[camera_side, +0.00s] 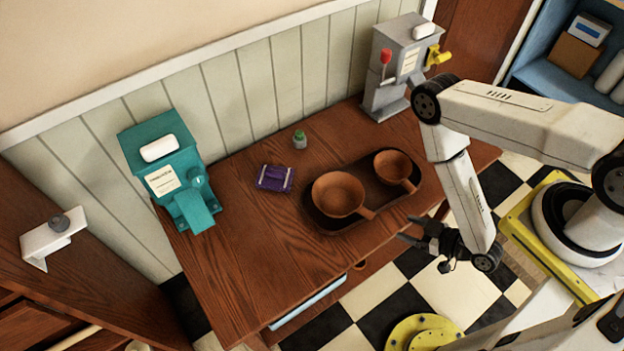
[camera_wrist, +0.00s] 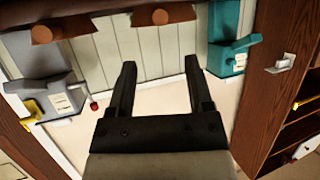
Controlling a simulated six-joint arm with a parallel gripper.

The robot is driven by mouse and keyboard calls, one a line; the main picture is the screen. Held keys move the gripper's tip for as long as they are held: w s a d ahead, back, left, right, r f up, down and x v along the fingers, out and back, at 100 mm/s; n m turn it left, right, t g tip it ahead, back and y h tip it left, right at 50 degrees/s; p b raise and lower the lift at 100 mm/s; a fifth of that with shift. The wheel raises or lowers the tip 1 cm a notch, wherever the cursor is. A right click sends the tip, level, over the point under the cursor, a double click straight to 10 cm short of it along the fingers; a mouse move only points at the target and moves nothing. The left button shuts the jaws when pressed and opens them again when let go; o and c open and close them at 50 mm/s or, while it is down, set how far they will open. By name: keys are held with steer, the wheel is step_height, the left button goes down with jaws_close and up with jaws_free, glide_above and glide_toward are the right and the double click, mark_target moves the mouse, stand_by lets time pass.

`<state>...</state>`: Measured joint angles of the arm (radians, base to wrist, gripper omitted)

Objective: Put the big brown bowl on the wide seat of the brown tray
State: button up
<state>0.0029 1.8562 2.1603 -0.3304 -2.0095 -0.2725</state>
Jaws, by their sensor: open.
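The big brown bowl (camera_side: 337,194) sits upright on the left, wider part of the dark brown tray (camera_side: 325,226), its handle pointing to the lower right. A smaller brown bowl (camera_side: 392,166) sits on the tray's right part. My gripper (camera_side: 406,230) is open and empty, off the table's front edge, to the lower right of the tray and apart from both bowls. In the upside-down wrist view my gripper (camera_wrist: 160,66) shows two spread fingers. The big bowl (camera_wrist: 160,16) and the small bowl (camera_wrist: 65,26) are cut off at its top edge.
A purple packet (camera_side: 275,178) and a small green-topped jar (camera_side: 299,139) lie behind and left of the tray. A teal dispenser (camera_side: 165,165) stands at the left and a grey machine (camera_side: 395,70) at the back right. The table's front left (camera_side: 240,280) is clear.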

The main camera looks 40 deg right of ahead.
stand_by(0.7)
steer(key=w+d+r+g+h, duration=0.3)
steer(key=w+r+g, duration=0.2)
steer(key=w+r, duration=0.9)
steer(key=s+d+r+m+g, duration=0.1)
steer(key=s+r+g, duration=0.1)
steer(key=r, duration=0.6)
steer(key=s+d+r+m+g+h, duration=0.1)
steer(key=s+r+m+g, duration=0.1)
steer(key=r, duration=0.6)
steer(key=shift+s+m+g, duration=0.3)
steer(key=shift+s+g, duration=0.3)
steer(key=shift+s, duration=0.65)
